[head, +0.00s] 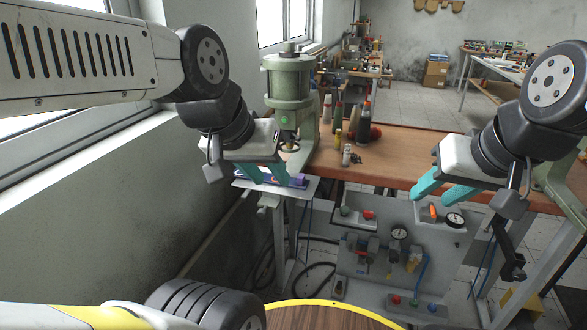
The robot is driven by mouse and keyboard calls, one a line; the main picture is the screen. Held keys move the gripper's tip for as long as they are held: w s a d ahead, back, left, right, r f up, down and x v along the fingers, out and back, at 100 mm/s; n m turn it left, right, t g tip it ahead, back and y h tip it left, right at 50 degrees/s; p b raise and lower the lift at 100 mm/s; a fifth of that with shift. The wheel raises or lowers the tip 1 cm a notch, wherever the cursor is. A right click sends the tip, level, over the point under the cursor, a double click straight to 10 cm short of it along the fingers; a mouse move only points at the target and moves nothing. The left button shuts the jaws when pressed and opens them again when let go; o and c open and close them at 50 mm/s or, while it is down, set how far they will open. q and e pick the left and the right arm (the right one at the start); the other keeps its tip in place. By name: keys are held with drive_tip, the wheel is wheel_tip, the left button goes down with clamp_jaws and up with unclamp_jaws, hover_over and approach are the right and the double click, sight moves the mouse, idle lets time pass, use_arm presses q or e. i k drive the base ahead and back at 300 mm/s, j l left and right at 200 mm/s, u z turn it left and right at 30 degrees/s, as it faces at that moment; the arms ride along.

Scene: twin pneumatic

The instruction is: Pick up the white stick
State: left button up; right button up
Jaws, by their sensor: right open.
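I cannot pick out a white stick for certain. A small pale upright cylinder (346,156) stands on the brown workbench, but I cannot tell if it is the stick. My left gripper (265,179) points down over a pale tray (308,187) left of the bench. Its teal fingers are apart, and what lies between them is partly hidden. A blue item and a purple item (298,179) show in the tray beside the fingers. My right gripper (433,197) is open and empty in front of the bench, above a grey control panel.
The green press (289,88) stands behind my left gripper. Several bottles, including a dark one (363,124), stand on the workbench (398,158). The control panel (362,268) has gauges, buttons and hoses. A wall and window are close on the left. The bench's middle right is clear.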

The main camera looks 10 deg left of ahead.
sight(347, 148)
drive_tip(key=i+j+z, duration=0.15)
drive_tip(key=i+z, duration=0.2)
drive_tip(key=i+j+z, duration=0.2)
drive_tip(key=z, duration=0.15)
drive_tip(key=i+j+z, duration=0.35)
drive_tip(key=k+l, duration=0.1)
